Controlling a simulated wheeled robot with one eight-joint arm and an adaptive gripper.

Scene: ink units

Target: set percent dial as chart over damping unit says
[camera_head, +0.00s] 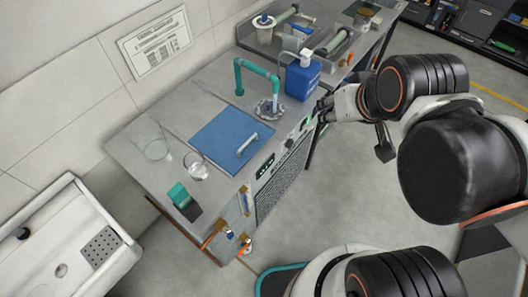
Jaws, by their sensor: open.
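A framed white chart (155,42) hangs on the wall above the grey counter unit (165,115). Its heading and rows are too small to read. The unit's front has a panel with a dark green-lit display (265,166) and a small dark knob (289,143) to the right of it. This may be the percent dial, but its marks and setting cannot be read. My gripper (322,108) is at the panel's right end, up and right of the knob and apart from it in the picture. It appears open and empty, though its fingertips are small and partly unclear.
The unit's top holds a blue lid (232,138) with a handle, a teal pipe (257,70), a blue canister (303,78), glassware (197,166) and a teal-and-black item (185,202). A white sink (65,245) stands lower left. Floor (345,190) before the panel is clear.

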